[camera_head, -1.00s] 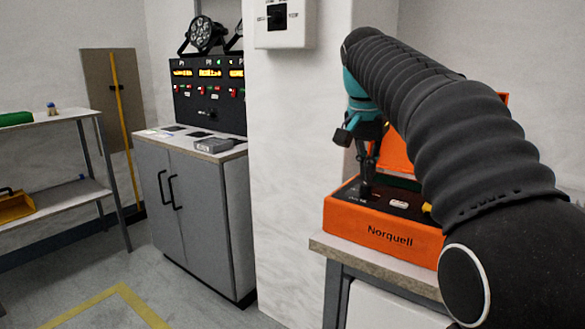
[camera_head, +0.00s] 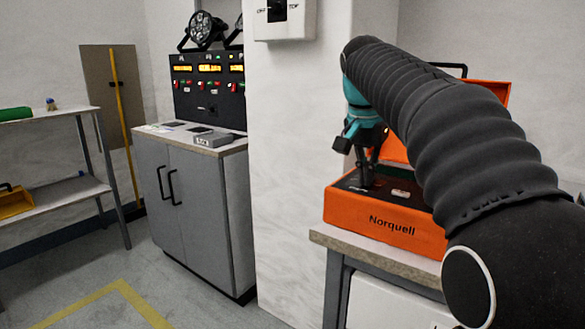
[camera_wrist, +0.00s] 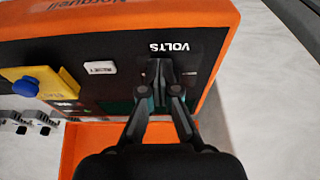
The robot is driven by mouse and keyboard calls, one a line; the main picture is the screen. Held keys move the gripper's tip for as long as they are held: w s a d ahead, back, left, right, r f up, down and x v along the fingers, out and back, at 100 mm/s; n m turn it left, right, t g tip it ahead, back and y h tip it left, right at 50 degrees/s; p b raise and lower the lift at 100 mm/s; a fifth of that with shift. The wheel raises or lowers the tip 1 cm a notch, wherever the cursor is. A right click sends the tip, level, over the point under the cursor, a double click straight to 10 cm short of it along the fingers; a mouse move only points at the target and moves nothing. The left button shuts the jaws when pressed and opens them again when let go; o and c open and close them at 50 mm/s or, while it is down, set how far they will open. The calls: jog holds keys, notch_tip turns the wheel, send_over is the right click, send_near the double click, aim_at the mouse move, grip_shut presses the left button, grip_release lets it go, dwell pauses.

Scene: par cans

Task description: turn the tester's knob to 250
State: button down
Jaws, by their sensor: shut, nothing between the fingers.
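The tester is an orange Norquell case (camera_head: 385,222) with its lid raised, on a bench at the right in the head view. In the wrist view its dark panel (camera_wrist: 210,52) shows upside-down white lettering, VOLTS, right beside my fingertips. My gripper (camera_wrist: 161,70) is shut, its two fingers close together and pointing down at the panel by that lettering. In the head view my gripper (camera_head: 364,182) stands low over the left part of the panel. The knob and its scale cannot be made out; my fingers cover that part of the panel. I cannot tell whether the fingertips touch anything.
A white button (camera_wrist: 100,68) and a yellow piece with a blue knob (camera_wrist: 28,87) sit on the panel. A wall pillar (camera_head: 290,150) stands left of the bench. Farther left are a grey cabinet (camera_head: 205,215) with a lit control panel (camera_head: 209,92) and a shelf (camera_head: 60,190).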

jog(key=shift+w+a+p, duration=0.4)
jog(key=shift+a+p, duration=0.25)
jog(key=shift+p, duration=0.8)
jog(key=shift+w+a, duration=0.25)
jog(key=shift+w, duration=0.05)
jog(key=shift+s+a, duration=0.1)
dwell(0.3)
jog(key=shift+s+a, duration=0.1)
jog(key=shift+a, duration=0.1)
jog(key=shift+w+d+v, duration=0.15)
jog(key=shift+w+v, duration=0.05)
jog(key=shift+v, duration=0.75)
jog(key=shift+w+d+v, duration=0.1)
jog(key=shift+w+v, duration=0.05)
jog(key=shift+v, duration=0.85)
jog(key=shift+w+d+v, duration=0.15)
jog(key=shift+w+v, duration=0.05)
jog(key=shift+v, duration=0.75)
jog(key=shift+r, duration=0.2)
